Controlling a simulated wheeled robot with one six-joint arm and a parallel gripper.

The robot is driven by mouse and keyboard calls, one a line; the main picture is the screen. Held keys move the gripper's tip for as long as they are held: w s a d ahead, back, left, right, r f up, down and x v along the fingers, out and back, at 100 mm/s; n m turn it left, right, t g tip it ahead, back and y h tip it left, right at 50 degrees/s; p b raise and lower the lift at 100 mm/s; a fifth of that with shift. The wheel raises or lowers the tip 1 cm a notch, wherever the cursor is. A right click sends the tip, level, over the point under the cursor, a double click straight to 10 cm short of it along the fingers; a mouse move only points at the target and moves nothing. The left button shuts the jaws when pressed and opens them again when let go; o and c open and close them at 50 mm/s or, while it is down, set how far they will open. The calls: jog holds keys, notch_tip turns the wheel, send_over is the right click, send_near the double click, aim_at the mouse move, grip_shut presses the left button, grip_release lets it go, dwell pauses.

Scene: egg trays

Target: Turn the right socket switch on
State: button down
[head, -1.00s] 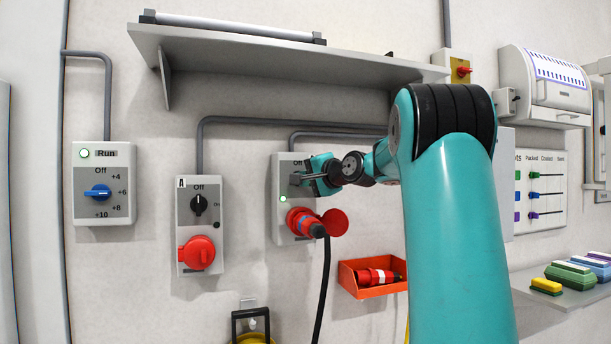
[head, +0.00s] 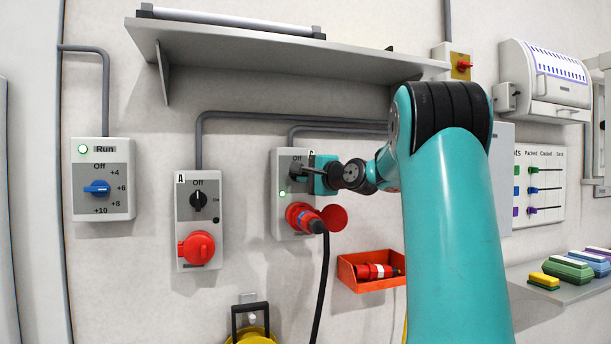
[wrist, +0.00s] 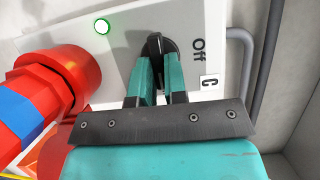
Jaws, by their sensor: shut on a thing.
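The right socket (head: 285,222) is a grey wall box with a red plug in its lower part. The label C and the word Off show on it in the wrist view (wrist: 200,20). A green lamp glows on its face. Its black rotary switch (wrist: 156,45) is between the two teal fingers of my gripper (wrist: 160,72), which is shut on it. In the head view my gripper (head: 300,173) reaches the upper part of this box from the right and hides most of the switch.
A left socket (head: 187,216) marked A, with a black switch and closed red cover, is nearby. A Run box (head: 118,208) with a blue knob hangs further left. A grey shelf (head: 270,58) is above; a red bin (head: 345,276) and black cable (head: 323,285) are below.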

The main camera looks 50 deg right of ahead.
jog(key=c, duration=1.2)
grip_release()
jog(key=shift+o, duration=0.2)
jog(key=s+a+b, duration=0.2)
jog(key=s+b, duration=0.1)
jog(key=s, duration=1.4)
jog(key=shift+a, duration=0.4)
jog(key=shift+s+f, duration=0.1)
